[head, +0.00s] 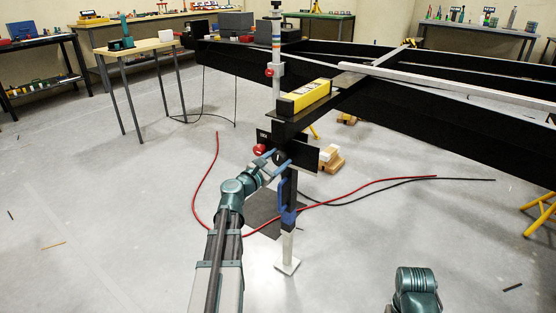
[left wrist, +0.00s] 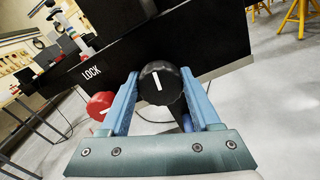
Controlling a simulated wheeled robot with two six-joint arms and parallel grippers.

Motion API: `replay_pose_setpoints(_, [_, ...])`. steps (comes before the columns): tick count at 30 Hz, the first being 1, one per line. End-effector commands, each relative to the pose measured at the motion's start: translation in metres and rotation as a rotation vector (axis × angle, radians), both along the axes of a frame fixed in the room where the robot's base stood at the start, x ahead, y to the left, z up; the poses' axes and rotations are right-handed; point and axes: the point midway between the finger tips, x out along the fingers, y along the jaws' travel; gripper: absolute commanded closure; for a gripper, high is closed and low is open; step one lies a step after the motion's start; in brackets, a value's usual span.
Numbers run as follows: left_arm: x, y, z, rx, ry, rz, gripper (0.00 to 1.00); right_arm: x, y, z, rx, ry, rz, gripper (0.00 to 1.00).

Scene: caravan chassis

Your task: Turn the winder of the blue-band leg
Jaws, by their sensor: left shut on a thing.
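The blue-band leg (head: 287,238) stands upright under the black chassis corner, with a blue section partway up and a pale foot plate on the floor. Its winder, a black round knob with a white line (left wrist: 158,83), is on a black plate marked LOCK (left wrist: 215,40). My left gripper (head: 279,160) reaches it from the front. In the left wrist view its two blue fingers (left wrist: 155,95) are shut on either side of the knob. The white line is nearly upright, leaning slightly. A red knob (left wrist: 100,105) sits left of the winder. My right gripper is out of view.
A yellow level (head: 305,97) lies on the chassis beam (head: 345,92) above. Red hose (head: 205,180) and dark cable (head: 400,186) lie on the floor. Wooden blocks (head: 330,160) stand behind the leg. A small table (head: 135,47) is back left.

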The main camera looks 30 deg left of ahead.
Motion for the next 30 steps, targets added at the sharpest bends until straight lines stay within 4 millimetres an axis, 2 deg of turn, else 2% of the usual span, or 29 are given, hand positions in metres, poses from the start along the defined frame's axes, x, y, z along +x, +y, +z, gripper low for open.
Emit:
replay_pose_setpoints(9, [-0.0003, -0.0006, -0.0004, 0.114, -0.009, 0.000, 0.92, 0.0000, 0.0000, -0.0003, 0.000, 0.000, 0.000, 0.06])
replay_pose_setpoints(25, [-0.0005, -0.0007, -0.0004, 0.136, -0.010, 0.000, 0.92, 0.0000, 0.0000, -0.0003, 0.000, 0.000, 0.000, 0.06])
replay_pose_setpoints(26, [-0.0005, -0.0008, -0.0004, 0.135, -0.010, 0.000, 0.33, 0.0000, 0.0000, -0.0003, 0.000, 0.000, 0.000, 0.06])
replay_pose_setpoints(30, [-0.0005, -0.0007, -0.0004, 0.135, -0.011, 0.000, 0.08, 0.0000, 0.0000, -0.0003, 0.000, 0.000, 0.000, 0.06])
